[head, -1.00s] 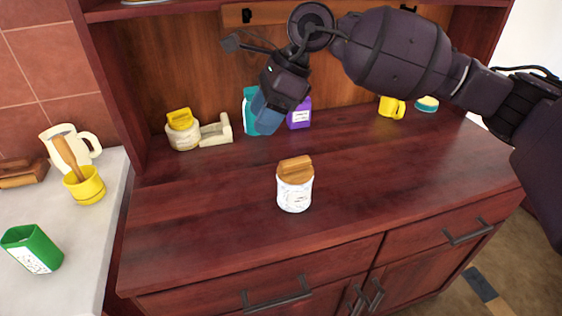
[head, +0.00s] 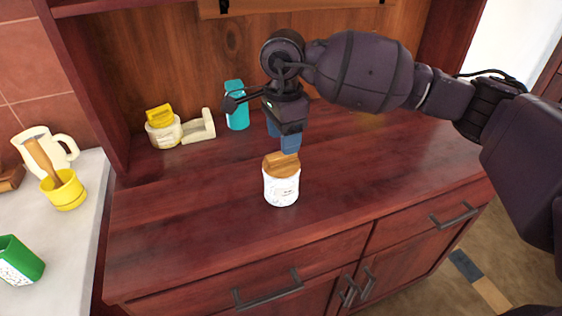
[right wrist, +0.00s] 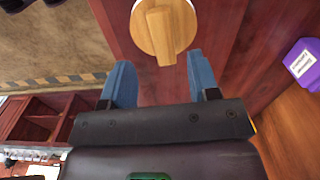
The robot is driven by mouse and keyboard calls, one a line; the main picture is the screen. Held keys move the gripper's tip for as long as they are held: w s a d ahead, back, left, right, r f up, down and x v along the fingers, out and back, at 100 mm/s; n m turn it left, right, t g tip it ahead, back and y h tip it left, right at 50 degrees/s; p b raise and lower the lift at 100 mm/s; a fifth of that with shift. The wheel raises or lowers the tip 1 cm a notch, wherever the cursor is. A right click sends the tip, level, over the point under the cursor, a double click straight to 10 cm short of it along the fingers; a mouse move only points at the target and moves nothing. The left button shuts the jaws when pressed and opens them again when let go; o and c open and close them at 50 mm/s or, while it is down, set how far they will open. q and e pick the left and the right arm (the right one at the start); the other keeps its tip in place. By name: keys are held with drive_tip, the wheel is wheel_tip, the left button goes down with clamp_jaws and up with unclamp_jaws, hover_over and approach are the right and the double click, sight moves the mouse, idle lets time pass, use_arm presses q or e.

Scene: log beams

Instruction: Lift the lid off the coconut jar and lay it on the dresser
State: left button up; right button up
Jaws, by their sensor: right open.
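The coconut jar (head: 281,190) is white with printing and stands upright on the dark red wooden dresser (head: 180,230). Its round wooden lid (head: 281,164), with a raised bar handle, sits on top of the jar. My right gripper (head: 288,148) is just above the lid in the head view, pointing down. In the right wrist view its two blue fingers (right wrist: 158,72) are apart and empty, and the lid (right wrist: 164,28) with its handle lies just beyond the fingertips. The jar body is hidden under the lid there. My left gripper is not in view.
At the dresser's back stand a cream jar with a yellow lid (head: 162,128), a cream holder (head: 199,126) and a teal container (head: 236,106). A purple container (right wrist: 302,62) shows in the right wrist view. The dresser top around the jar is clear.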

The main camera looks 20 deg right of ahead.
sight(281, 161)
drive_tip(key=shift+w+a+f, duration=0.1)
drive_tip(key=shift+w+f, duration=0.05)
drive_tip(key=shift+f, duration=1.15)
drive_tip(key=shift+w+a+f, duration=0.1)
drive_tip(key=shift+f, duration=1.2)
drive_tip(key=shift+c, duration=0.3)
drive_tip(key=c, duration=0.9)
